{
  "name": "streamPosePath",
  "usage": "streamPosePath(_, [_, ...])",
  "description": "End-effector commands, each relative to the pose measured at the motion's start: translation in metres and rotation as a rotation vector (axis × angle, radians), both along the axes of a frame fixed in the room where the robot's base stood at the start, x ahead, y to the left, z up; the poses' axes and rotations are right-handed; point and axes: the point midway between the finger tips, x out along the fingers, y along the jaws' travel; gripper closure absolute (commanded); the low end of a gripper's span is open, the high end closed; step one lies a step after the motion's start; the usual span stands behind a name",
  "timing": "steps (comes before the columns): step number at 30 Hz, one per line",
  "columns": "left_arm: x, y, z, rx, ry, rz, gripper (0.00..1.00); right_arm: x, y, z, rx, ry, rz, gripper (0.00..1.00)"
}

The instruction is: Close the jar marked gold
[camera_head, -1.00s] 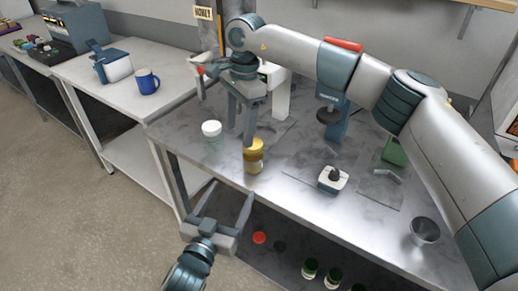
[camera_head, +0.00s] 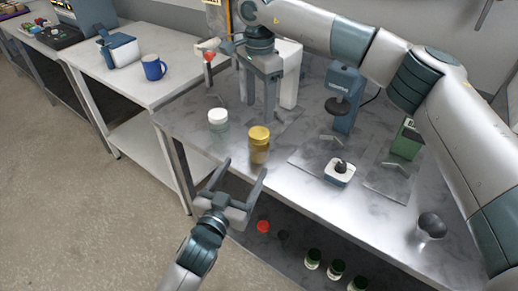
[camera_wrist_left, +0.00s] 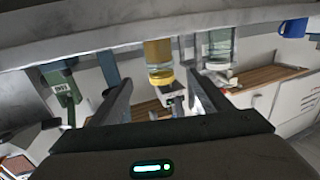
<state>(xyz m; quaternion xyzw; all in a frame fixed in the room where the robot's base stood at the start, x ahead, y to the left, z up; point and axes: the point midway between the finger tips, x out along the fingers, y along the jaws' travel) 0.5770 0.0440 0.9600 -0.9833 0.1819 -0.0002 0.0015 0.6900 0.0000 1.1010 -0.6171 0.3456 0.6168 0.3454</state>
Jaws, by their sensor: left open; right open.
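The jar with the gold lid (camera_head: 258,152) stands upright near the table's front edge, its lid resting on top. I cannot tell how tightly the lid sits. The left wrist view shows this jar (camera_wrist_left: 158,52) upside down, beyond and between the finger tips. My left gripper (camera_head: 244,166) is open and empty, in front of the jar and apart from it. My right gripper (camera_head: 260,110) is open and empty, above and behind the jar. A white-lidded jar (camera_head: 218,122) stands to the left; it also shows in the left wrist view (camera_wrist_left: 217,48).
A blue device (camera_head: 343,100), a small white box with a black knob (camera_head: 339,172), a green device (camera_head: 406,140) and a metal cup (camera_head: 431,228) stand to the right. Several green-lidded jars (camera_head: 313,259) are on the lower shelf. A blue mug (camera_head: 153,68) is on the left bench.

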Motion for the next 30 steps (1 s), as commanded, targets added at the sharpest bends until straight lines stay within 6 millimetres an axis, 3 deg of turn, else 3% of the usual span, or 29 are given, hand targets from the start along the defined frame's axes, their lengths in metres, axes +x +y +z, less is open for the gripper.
streamPosePath(21, [0.107,-0.041,0.001,0.002,-0.002,0.0,0.28,0.0,0.0,0.0,0.0,0.0,0.0,0.4])
streamPosePath(30, [0.137,-0.053,0.0,0.001,0.0,0.0,0.28,0.0,0.0,0.0,0.0,0.0,0.0,0.4])
